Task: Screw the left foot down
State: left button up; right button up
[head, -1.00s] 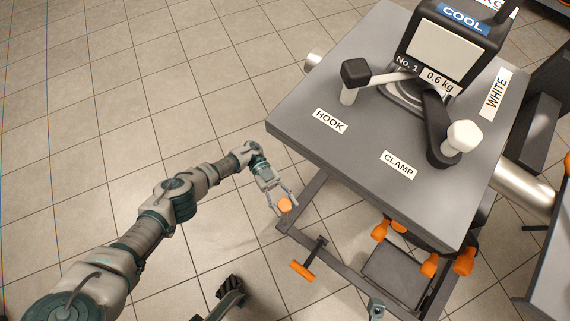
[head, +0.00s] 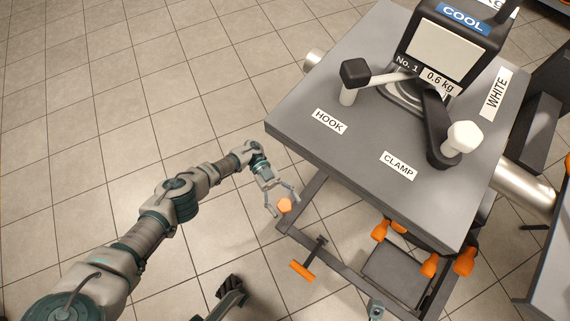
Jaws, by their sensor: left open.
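In the head view an orange knob (head: 284,205) sits at the near left corner of the dark frame below the grey table. It looks like the left foot's screw knob. My left gripper (head: 283,204) is open, its two fingers spread on either side of the knob from above. I cannot tell whether the fingers touch it. The foot below the knob is hidden. My right gripper does not show clearly; only a small grey-green part of mine (head: 376,309) is at the bottom edge.
An orange T-handle (head: 303,271) sticks out from the frame bar (head: 345,250). Tiled floor at the left is free.

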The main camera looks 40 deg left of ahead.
pick_arm(q)
notch_tip(320, 180, up, 10)
jog(key=shift+f, duration=0.15)
dwell(0.3)
